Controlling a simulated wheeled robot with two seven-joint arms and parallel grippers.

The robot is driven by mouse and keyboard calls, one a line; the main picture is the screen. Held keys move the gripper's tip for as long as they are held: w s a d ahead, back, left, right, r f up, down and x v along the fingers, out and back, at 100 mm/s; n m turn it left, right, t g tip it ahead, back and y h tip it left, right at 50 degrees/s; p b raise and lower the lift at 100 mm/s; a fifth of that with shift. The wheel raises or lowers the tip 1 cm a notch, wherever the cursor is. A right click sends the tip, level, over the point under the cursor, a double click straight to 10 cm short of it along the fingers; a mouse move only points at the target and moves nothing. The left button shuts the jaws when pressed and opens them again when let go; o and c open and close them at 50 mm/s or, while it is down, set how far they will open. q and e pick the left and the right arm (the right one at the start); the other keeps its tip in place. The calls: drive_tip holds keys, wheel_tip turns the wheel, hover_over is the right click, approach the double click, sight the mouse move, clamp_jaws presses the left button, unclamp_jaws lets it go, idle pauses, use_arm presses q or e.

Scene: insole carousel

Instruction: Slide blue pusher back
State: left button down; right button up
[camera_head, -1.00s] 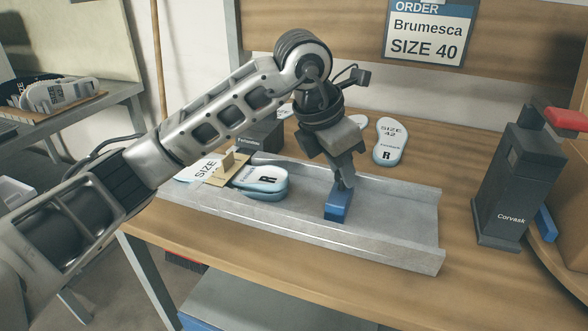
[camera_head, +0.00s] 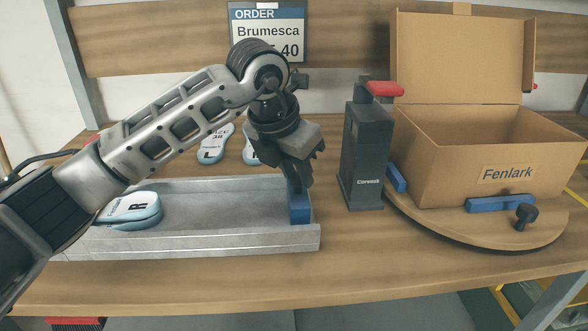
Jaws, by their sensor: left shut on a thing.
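The blue pusher (camera_head: 300,209) is a small upright block in the grey metal channel (camera_head: 220,236), close to the channel's right end. My left gripper (camera_head: 298,184) points down from above and is shut on the top of the pusher. A stack of pale blue insoles (camera_head: 133,209) marked R lies in the left part of the channel, apart from the pusher. My arm hides some of the channel's left end. My right gripper is not in view.
A dark Corvask device (camera_head: 364,160) with a red handle stands right of the channel. Beyond it an open Fenlark carton (camera_head: 480,165) sits on a round wooden turntable (camera_head: 450,232) with blue stops. Loose insoles (camera_head: 214,144) lie behind the channel. An order sign (camera_head: 270,30) hangs behind.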

use_arm(q)
drive_tip(key=shift+d+r, duration=0.15)
drive_tip(key=shift+d, duration=0.1)
drive_tip(key=c, duration=1.3)
unclamp_jaws()
drive_tip(key=shift+o, duration=0.8)
drive_tip(key=shift+d, duration=0.1)
drive_tip(key=shift+r, duration=0.2)
drive_tip(key=v, duration=1.5)
drive_tip(key=shift+s+a+r, duration=0.15)
drive_tip(key=shift+a, duration=0.15)
